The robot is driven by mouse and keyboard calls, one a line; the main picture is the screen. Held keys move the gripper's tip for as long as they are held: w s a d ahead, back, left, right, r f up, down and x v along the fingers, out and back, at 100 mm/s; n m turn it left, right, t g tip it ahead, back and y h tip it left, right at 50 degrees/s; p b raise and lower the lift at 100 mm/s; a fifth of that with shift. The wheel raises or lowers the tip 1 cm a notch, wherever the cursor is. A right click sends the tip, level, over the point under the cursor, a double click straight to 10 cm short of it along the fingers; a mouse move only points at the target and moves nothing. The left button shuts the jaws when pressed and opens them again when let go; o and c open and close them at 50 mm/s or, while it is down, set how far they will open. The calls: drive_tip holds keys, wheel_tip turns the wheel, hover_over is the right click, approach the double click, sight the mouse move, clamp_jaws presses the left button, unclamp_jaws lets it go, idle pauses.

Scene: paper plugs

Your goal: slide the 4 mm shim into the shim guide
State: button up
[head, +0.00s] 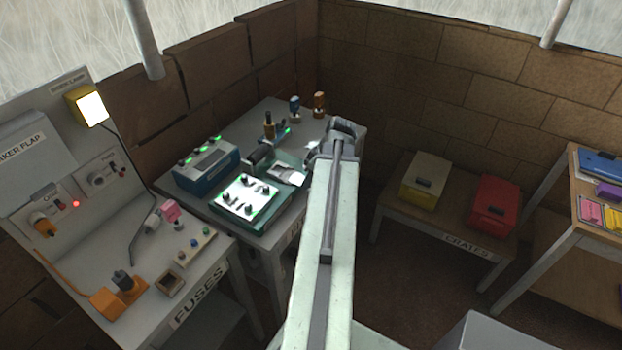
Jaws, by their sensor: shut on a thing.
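My gripper (318,152) is at the far end of my arm, over the back table near its right side. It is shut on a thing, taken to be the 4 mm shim. That thing is too small and too hidden by the wrist and arm to make out. No shim guide can be picked out for sure, and part of the table is hidden behind my arm.
The teal tray (236,211) has a glowing top with several small dark pieces. A blue box (207,166) with green lights stands left of it. Several upright plugs (294,105) stand at the back. The fuse table (205,262) is at left. Yellow (427,178) and red (496,200) crates are at right.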

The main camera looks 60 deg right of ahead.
sight(290, 176)
drive_tip(key=shift+w, duration=3.55)
drive_tip(key=o, duration=1.5)
drive_tip(key=shift+c, duration=0.2)
drive_tip(key=shift+r, duration=0.1)
drive_tip(key=p+v, duration=0.7)
drive_tip(key=shift+r, duration=0.3)
drive_tip(key=shift+s+r, duration=0.1)
drive_tip(key=shift+s, duration=0.1)
drive_tip(key=p+v, duration=0.7)
drive_tip(key=shift+r, duration=0.3)
